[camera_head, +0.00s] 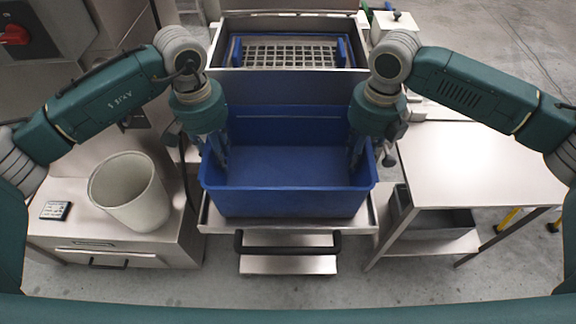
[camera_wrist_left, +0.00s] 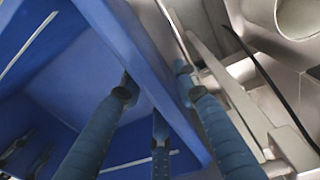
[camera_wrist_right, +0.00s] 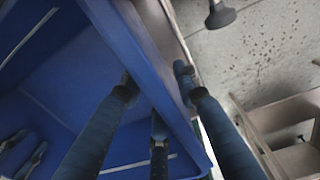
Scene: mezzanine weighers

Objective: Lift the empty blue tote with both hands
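The empty blue tote (camera_head: 290,203) is level in the middle of the head view, over a metal platform. I cannot tell whether it rests on it. My left gripper (camera_head: 222,160) points down at its left wall and my right gripper (camera_head: 356,155) at its right wall. In the left wrist view, fingers (camera_wrist_left: 155,78) straddle the tote's wall (camera_wrist_left: 147,60), one inside and one outside. The right wrist view shows fingers (camera_wrist_right: 155,78) straddling the opposite wall (camera_wrist_right: 150,60) likewise. The fingertips are close to the wall; contact is unclear.
Behind the tote is a metal bin (camera_head: 292,85) with a grid. A pale bucket (camera_head: 130,193) stands on a cabinet at left. A bare metal table (camera_head: 480,168) is at right. A black handle (camera_head: 288,249) is in front of the platform.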

